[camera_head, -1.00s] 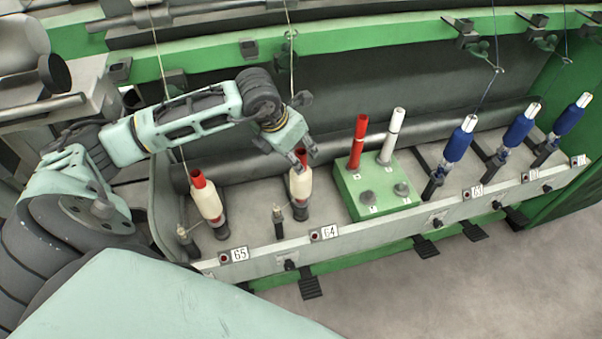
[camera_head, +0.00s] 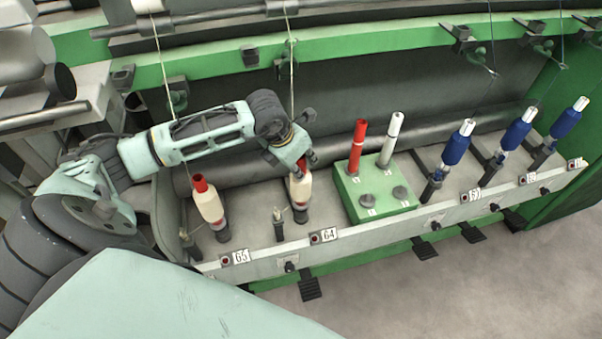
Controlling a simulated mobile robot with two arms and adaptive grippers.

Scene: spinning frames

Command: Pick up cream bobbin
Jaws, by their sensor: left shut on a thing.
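A cream bobbin (camera_head: 299,189) with a red tube top stands upright on the spindle above label 64. My left gripper (camera_head: 303,162) is at the top of this bobbin, shut on its upper end from above. The fingers hide part of the red top. The bobbin still sits at its spindle place. A second cream bobbin (camera_head: 209,206) with a red top stands to the left, above label 65. My right gripper is not in view.
A green box (camera_head: 374,196) to the right holds a red tube (camera_head: 357,146) and a white tube (camera_head: 391,139), with two free pegs in front. Several blue bobbins (camera_head: 457,143) stand further right. Threads hang down from the green rail (camera_head: 370,43).

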